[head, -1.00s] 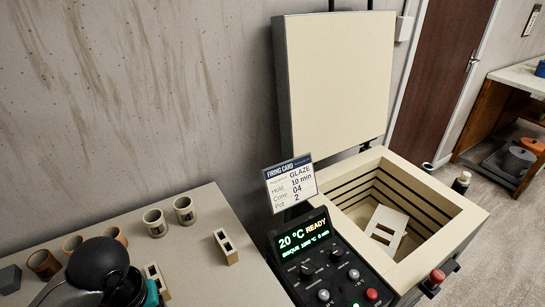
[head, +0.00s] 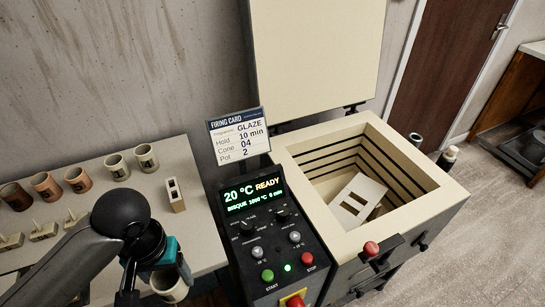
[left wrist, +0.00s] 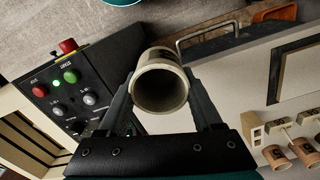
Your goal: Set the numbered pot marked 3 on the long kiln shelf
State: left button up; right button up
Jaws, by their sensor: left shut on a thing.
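My left gripper (head: 168,276) is shut on a pale beige pot (head: 170,290), low in the head view by the bench's front edge. In the left wrist view the pot (left wrist: 160,86) sits between the two fingers, its dark open mouth facing the camera. I cannot read a number on it. A pale slab with two slots (head: 358,200) lies tilted inside the open kiln (head: 455,195); I cannot tell whether it is the long kiln shelf. My right gripper is not in view.
Two beige marked pots (head: 146,158) and several brown pots (head: 77,180) stand along the bench (head: 185,150). A slotted block (head: 175,194) is near them. The control box (head: 265,235) and firing card (head: 238,136), reading Pot 2, stand between bench and kiln. The kiln lid (head: 315,55) is raised.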

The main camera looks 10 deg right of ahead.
aim_at(338, 219)
jog(key=k+l, duration=0.1)
jog(key=l, duration=1.25)
jog(key=k+l, duration=0.15)
jog(key=l, duration=0.5)
jog(key=i+l, duration=0.25)
jog(key=i, duration=0.3)
jog(key=i+j, duration=0.15)
